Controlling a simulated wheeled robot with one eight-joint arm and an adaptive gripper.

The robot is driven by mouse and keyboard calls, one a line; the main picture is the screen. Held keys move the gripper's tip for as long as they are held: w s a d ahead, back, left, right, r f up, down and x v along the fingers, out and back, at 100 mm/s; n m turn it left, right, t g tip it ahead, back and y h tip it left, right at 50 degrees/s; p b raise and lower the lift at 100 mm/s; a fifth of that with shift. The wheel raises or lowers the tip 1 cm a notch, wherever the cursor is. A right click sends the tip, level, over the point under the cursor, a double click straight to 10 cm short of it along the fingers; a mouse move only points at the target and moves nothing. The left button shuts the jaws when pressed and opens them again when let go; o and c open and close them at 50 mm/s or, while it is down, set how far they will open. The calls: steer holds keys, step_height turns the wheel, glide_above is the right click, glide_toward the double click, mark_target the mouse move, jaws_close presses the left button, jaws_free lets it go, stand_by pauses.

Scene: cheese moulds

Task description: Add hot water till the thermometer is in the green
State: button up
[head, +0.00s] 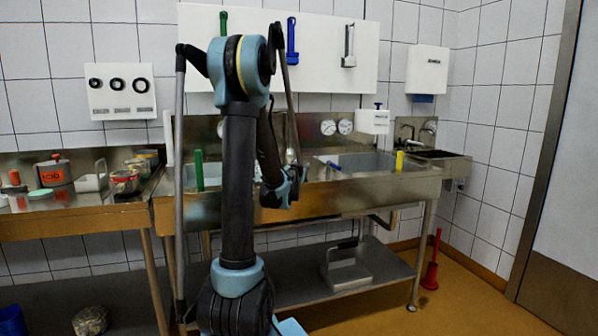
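Two round white dials, one at left (328,127) and one at right (345,126), sit on the steel backsplash above the sink unit (350,200). Their faces are too small to read, and I see no green zone on them. Another dial (430,128) is by the small corner basin. The right sink basin (350,162) shows its inside, but I cannot tell whether it holds water. The left part of the sink is largely hidden by my arm. The end of my arm with my gripper (294,180) is over the sink's front, small and partly hidden; its fingers are unclear.
A steel table (75,222) at left holds an orange-labelled pot (53,171) and several jars. A green-handled tool (199,170) stands at the sink's left, a yellow item (399,160) at its right. A red plunger (432,262) stands on clear floor.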

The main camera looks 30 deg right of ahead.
jaws_close()
